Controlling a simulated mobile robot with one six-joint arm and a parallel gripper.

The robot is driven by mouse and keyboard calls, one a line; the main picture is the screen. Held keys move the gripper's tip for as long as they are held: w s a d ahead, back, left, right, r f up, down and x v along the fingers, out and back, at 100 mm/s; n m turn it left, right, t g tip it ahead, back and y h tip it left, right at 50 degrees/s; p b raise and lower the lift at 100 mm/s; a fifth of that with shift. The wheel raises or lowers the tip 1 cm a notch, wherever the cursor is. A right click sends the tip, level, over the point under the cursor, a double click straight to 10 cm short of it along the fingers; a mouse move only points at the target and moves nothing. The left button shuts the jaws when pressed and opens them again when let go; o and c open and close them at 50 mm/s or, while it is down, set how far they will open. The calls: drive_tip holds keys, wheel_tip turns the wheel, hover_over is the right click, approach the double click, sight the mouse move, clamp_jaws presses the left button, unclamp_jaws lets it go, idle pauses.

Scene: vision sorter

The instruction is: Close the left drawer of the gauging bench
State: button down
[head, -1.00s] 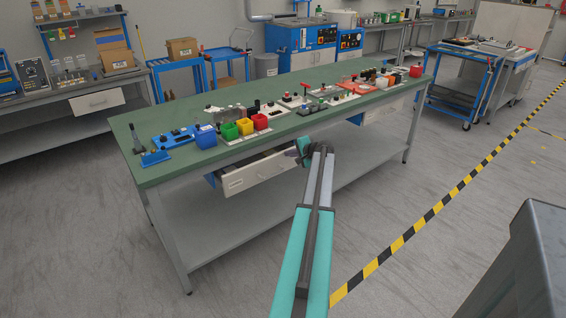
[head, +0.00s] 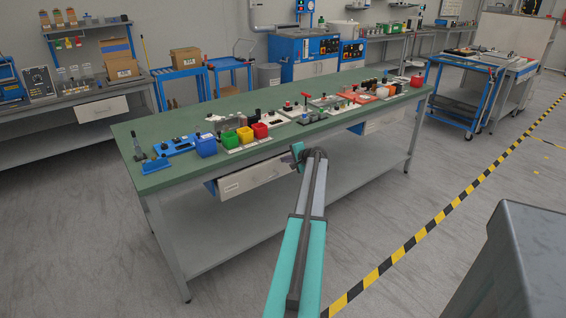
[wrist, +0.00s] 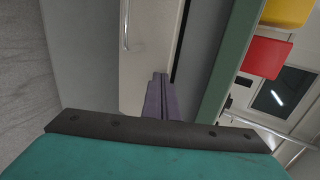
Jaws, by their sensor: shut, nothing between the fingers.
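The gauging bench (head: 160,180) has a green top and grey legs. In the head view my wrist is at the drawer's right end, fingers mostly hidden.
Blue (head: 206,145), green (head: 228,138), yellow (head: 245,134) and red (head: 260,130) bins stand on the bench above the drawer, among gauges and fixtures. A second drawer (head: 385,122) is farther right. A lower shelf (head: 330,188) runs underneath. The floor in front is clear.

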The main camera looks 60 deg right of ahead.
drive_tip(key=s+f+b+v, duration=0.1)
drive_tip(key=v, duration=1.2)
drive_tip(key=shift+a+f, duration=0.25)
drive_tip(key=shift+f, duration=0.05)
drive_tip(key=shift+s, duration=0.1)
drive_tip(key=c, duration=2.2)
unclamp_jaws()
drive_tip(key=shift+o, duration=0.2)
drive_tip(key=w+a+f+t+h+b, duration=0.1)
drive_tip(key=w+a+f+t+b, duration=0.2)
drive_tip(key=a+f+b, duration=0.6)
drive_tip(key=b, duration=0.5)
drive_tip(key=shift+h, duration=0.4)
